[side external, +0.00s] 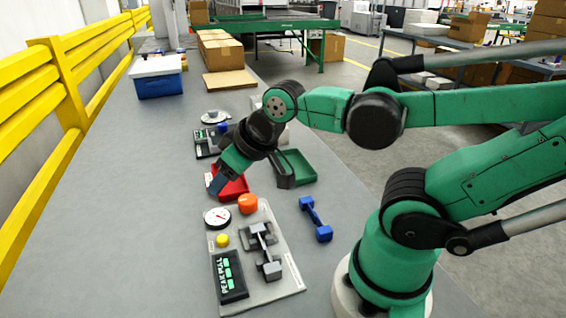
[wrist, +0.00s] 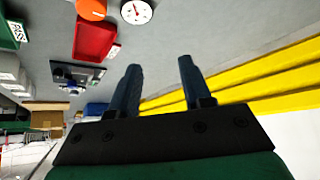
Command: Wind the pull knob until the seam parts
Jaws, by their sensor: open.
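The orange knob (side external: 248,203) stands at the far end of a light test plate (side external: 286,283), and it shows at the top edge of the wrist view (wrist: 91,9). I take it for the pull knob. Beside it is a round white dial (side external: 217,217) with a red needle, also in the wrist view (wrist: 136,11). A grey piece (side external: 264,250) with two blocky ends sits on the plate; whether its seam is whole I cannot tell. My gripper (wrist: 160,68) is open and empty, its blue fingers apart. In the side view it is above the bench near the red tray, clear of the knob.
A yellow button (side external: 222,240) and dark "PEAK PULL" display (side external: 229,277) share the plate. A red tray (side external: 232,188), a green tray (side external: 297,167) and a blue dumbbell-shaped piece (side external: 316,218) lie nearby. A yellow rail (side external: 62,85) borders the bench; its left side is clear.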

